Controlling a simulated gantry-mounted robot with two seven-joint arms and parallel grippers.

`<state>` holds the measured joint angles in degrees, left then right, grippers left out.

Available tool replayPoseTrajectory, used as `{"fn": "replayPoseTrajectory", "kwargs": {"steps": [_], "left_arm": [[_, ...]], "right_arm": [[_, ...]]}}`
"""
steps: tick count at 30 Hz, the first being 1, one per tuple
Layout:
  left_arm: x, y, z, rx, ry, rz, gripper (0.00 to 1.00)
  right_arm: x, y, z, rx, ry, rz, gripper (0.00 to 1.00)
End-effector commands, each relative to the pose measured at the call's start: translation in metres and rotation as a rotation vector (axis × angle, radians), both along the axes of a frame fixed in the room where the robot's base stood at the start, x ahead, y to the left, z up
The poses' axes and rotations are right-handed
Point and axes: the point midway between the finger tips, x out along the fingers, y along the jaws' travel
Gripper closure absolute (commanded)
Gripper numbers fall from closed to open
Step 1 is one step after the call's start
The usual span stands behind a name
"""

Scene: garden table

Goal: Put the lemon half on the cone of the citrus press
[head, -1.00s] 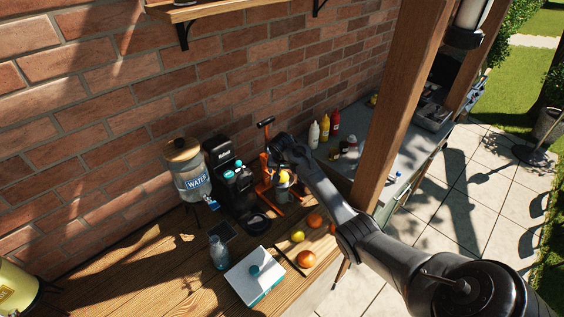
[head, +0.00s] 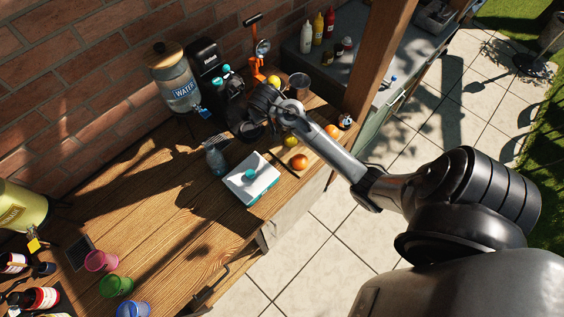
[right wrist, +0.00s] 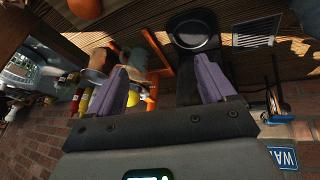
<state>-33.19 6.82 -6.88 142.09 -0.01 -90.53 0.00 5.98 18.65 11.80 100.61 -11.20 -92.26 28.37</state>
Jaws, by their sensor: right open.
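The orange citrus press (head: 257,67) stands at the back of the wooden table, its lever raised. The yellow lemon half (head: 274,82) shows beside the press's post, behind my right gripper. It also shows in the right wrist view (right wrist: 148,99), partly hidden by a finger. The cone is hidden, so I cannot tell how the lemon half sits on it. My right gripper (head: 262,103) is open, in front of the press and apart from the lemon half; its purple-padded fingers (right wrist: 160,83) have nothing between them. My left gripper is not in view.
A dark cup (head: 298,85) stands right of the press. A black coffee machine (head: 208,62) and a water dispenser (head: 178,80) stand to the left. Oranges (head: 299,161) and a yellow-green fruit (head: 290,141) lie near a white box (head: 250,180).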

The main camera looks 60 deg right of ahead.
Motion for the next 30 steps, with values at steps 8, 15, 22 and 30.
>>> {"fn": "replayPoseTrajectory", "kwargs": {"steps": [8,15,22,30], "left_arm": [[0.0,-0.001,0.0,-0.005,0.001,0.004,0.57],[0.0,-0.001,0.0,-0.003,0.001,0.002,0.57],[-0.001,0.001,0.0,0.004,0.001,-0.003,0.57],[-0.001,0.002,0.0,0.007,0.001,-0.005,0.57]], "right_arm": [[-0.122,0.165,-0.031,0.062,0.073,0.457,0.17],[-0.192,0.237,-0.009,0.151,0.063,0.65,0.17],[-0.21,0.254,0.001,0.178,0.054,0.697,0.17],[-0.209,0.254,0.002,0.178,0.054,0.697,0.17]]}}
